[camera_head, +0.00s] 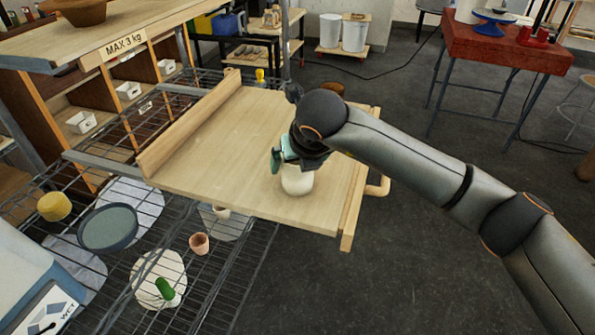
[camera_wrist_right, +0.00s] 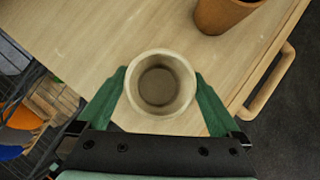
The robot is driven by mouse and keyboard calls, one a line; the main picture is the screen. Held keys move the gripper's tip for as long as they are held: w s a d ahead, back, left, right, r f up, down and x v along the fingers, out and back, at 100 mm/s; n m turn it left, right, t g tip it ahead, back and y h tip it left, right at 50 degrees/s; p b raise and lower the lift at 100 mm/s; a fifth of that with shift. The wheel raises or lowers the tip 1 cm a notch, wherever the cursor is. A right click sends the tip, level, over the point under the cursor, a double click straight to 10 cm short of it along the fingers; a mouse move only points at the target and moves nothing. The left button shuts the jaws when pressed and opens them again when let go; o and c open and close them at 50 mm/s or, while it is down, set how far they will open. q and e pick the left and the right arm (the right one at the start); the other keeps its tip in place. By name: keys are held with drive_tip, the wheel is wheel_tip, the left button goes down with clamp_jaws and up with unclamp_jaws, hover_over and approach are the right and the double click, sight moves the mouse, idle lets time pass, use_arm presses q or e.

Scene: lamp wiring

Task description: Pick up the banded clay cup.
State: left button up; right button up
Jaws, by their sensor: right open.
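A pale cream clay cup (camera_head: 297,181) stands upright on the wooden board (camera_head: 222,138), near its front right corner. In the right wrist view the cup (camera_wrist_right: 160,107) is seen from above, empty, with a round rim; I cannot make out a band on it. My right gripper (camera_head: 292,160) is over the cup and hides its upper part. In the wrist view its green fingers (camera_wrist_right: 160,82) are open, one on each side of the cup; I cannot tell whether they touch it. A brown pot (camera_wrist_right: 222,14) stands farther along the board. My left gripper is not in view.
The board has a raised wooden edge (camera_head: 190,125) at left and a rail handle (camera_head: 379,187) at right. Below are wire shelves with a grey dish (camera_head: 108,228), a yellow pot (camera_head: 54,206) and a small terracotta pot (camera_head: 199,243). A red table (camera_head: 508,48) stands at back right.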

drive_tip(key=shift+c, duration=0.2)
drive_tip(key=c, duration=1.4)
drive_tip(key=shift+r, duration=0.2)
